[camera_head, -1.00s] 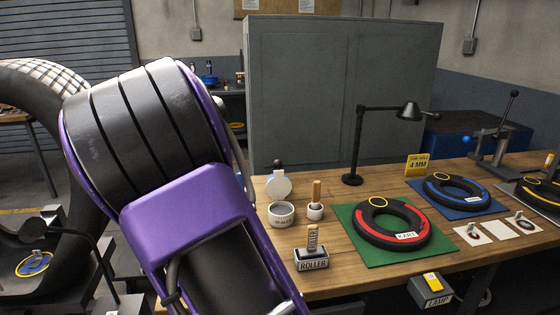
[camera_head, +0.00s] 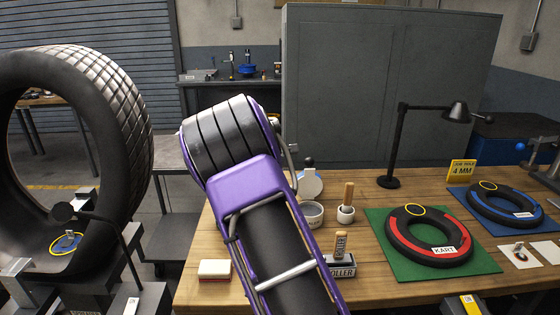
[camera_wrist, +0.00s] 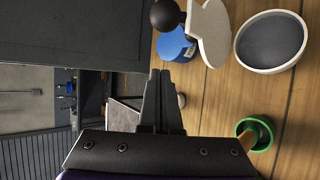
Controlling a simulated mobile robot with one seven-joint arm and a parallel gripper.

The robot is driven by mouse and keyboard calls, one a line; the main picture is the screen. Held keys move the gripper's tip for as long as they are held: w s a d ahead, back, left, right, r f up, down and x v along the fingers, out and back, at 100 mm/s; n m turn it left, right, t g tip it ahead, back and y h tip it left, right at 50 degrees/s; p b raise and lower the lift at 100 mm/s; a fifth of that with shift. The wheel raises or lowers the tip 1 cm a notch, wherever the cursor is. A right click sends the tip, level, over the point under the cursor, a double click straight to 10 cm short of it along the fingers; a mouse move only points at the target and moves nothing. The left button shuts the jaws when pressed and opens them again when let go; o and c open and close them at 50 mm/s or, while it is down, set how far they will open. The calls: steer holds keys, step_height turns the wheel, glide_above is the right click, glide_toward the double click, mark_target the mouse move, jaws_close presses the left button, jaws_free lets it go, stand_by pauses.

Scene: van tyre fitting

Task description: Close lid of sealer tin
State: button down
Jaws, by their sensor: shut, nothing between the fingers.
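The sealer tin (camera_head: 313,215) is a round, pale, open-topped pot on the wooden bench, partly hidden by my arm in the head view. Its round white lid (camera_head: 311,184) stands raised at the back, with a black ball knob (camera_head: 309,162). In the wrist view the open tin (camera_wrist: 271,41) is at the upper right, its lid (camera_wrist: 211,32) left of it, and the knob (camera_wrist: 168,15) at the top. My gripper (camera_wrist: 160,74) is shut and empty, its tips apart from the lid and knob in that view. My arm hides the gripper in the head view.
Right of the tin, a wooden-handled brush stands in a small pot (camera_head: 346,214). The roller block (camera_head: 341,270) is in front. A green mat (camera_head: 400,258) with a tyre lies further right. A grey cabinet (camera_head: 385,85) stands behind, and a lamp (camera_head: 390,182) at the back.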

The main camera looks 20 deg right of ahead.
mark_target(309, 177)
steer(key=shift+s+d+r, duration=0.25)
steer(key=shift+s+d, duration=0.25)
steer(key=shift+d, duration=0.3)
steer(key=shift+s+d+r, duration=0.2)
steer(key=shift+s+d, duration=0.25)
steer(key=shift+d, duration=0.3)
steer(key=shift+s, duration=0.15)
steer(key=shift+s+a+b, duration=0.1)
steer(key=shift+s+b, duration=0.15)
steer(key=shift+b, duration=0.15)
